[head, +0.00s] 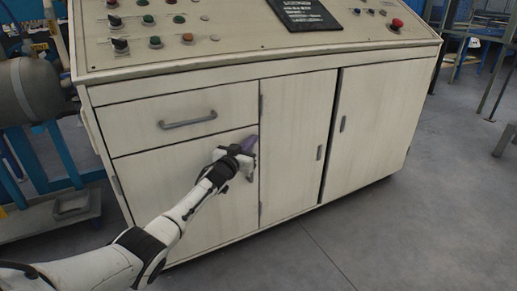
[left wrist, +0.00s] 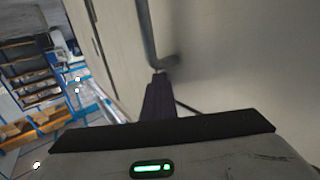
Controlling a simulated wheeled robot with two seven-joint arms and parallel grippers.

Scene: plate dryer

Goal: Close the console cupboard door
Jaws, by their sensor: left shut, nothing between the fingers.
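The console cupboard (head: 105,83) is a cream cabinet under a sloped control panel. Its left door (head: 165,185), below the drawer, looks flush or nearly flush; I cannot tell if a small gap remains. The middle door (head: 295,140) and right door (head: 375,125) also look shut, with a dark seam between them. My left gripper (head: 249,144) is shut and empty at the left door's upper right corner, where it hides the handle area. In the left wrist view its dark fingers (left wrist: 158,98) point at the door face, by a grey bar handle (left wrist: 148,40). Contact cannot be told. My right gripper is out of view.
The drawer (head: 190,118) above the left door is shut. A grey tank (head: 30,90) and blue frame stand at the left. Grey floor (head: 400,230) is free in front and to the right. Metal stands are at the far right.

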